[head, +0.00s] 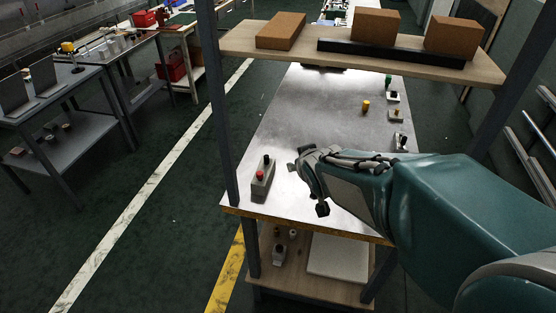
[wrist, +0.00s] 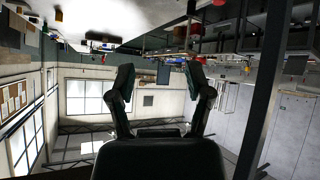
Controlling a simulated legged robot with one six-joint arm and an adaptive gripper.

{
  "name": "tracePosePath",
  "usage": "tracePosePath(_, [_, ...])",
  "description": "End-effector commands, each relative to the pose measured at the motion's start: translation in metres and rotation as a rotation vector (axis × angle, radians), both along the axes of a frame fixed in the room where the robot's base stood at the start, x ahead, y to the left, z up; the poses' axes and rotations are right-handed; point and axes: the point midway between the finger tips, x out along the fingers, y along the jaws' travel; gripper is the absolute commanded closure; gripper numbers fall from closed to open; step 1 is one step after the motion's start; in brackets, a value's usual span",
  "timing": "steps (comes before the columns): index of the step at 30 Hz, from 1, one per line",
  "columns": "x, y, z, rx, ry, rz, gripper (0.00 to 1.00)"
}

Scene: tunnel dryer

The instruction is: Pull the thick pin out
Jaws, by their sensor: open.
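A grey block (head: 262,183) stands near the front left of the metal bench top. A red-topped piece (head: 260,174) and a black-topped piece (head: 266,159) stick up from it. I cannot tell which, if either, is the thick pin. My gripper (head: 307,188) is above the bench, to the right of the block and apart from it. In the wrist view my gripper (wrist: 160,78) shows two spread fingers with nothing between them. The block is not recognisable in the wrist view.
A shelf (head: 235,42) with brown blocks (head: 375,26) spans the bench between dark posts (head: 215,110). A yellow piece (head: 365,105) and several small fixtures (head: 400,142) stand farther back on the right. The bench's middle is clear. A lower shelf holds a white board (head: 338,257).

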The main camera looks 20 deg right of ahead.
Motion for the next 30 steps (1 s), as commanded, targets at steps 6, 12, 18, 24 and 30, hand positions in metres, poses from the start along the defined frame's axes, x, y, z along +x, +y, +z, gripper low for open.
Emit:
tracePosePath(6, [0.051,0.001,-0.043,0.038,-0.122,0.112,0.35])
tracePosePath(12, [0.077,0.014,-0.078,0.125,-0.222,0.223,0.35])
tracePosePath(18, [0.084,0.022,-0.092,0.182,-0.272,0.278,0.35])
tracePosePath(24, [0.098,0.026,-0.098,0.185,-0.274,0.282,0.35])
tracePosePath(30, [0.128,0.034,-0.111,0.184,-0.274,0.281,0.35])
